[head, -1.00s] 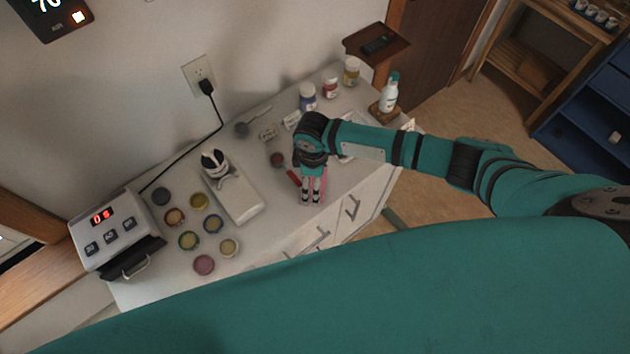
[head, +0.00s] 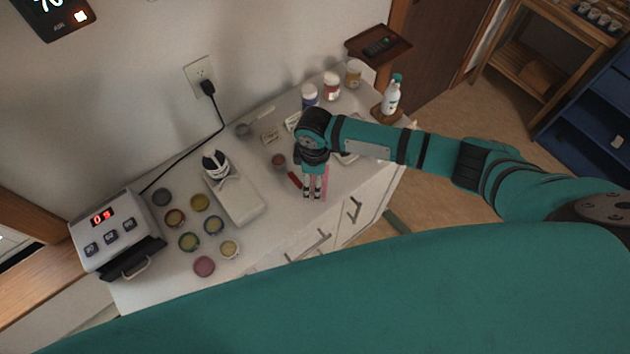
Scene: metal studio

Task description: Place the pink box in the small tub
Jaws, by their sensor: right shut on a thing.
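My right gripper (head: 312,194) points down over the front edge of the white counter, at its middle. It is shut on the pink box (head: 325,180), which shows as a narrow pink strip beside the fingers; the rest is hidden. I cannot tell whether the box touches the counter. A pale tray-like thing (head: 347,158) is partly hidden behind my right arm. I cannot tell which is the small tub. My left gripper is out of view.
On the white counter (head: 262,233) are a white device (head: 235,198), a dark red cup (head: 278,160) and a red strip (head: 294,179) close to my gripper. A display unit (head: 117,233) stands at the left.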

